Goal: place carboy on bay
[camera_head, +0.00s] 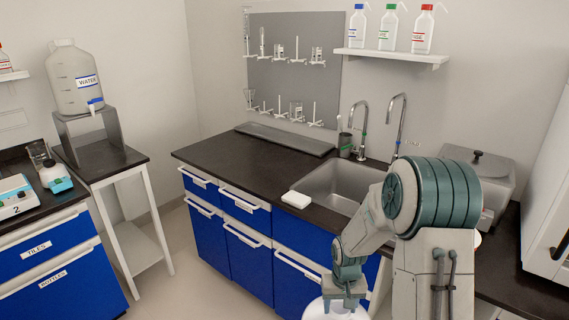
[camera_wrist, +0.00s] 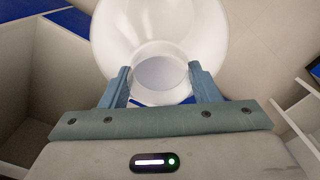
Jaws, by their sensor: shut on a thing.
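My gripper (camera_head: 343,298) is low at the bottom of the head view, in front of the blue cabinets. It is shut on the neck of a white translucent carboy (camera_head: 325,309), whose lower part is cut off by the picture edge. In the wrist view my gripper (camera_wrist: 159,72) has one finger on each side of the round open neck, and the pale body of the carboy (camera_wrist: 215,30) spreads out beyond it. I cannot tell which place is the bay. White-walled open compartments show at the left (camera_wrist: 22,75) and right (camera_wrist: 303,120) of the wrist view.
A counter (camera_head: 235,155) with a sink (camera_head: 335,188) stands above blue drawers (camera_head: 240,250). Another large jug labelled WATER (camera_head: 70,85) sits on a grey stand (camera_head: 65,135) at the left. A strip of floor (camera_head: 190,255) is clear between the furniture.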

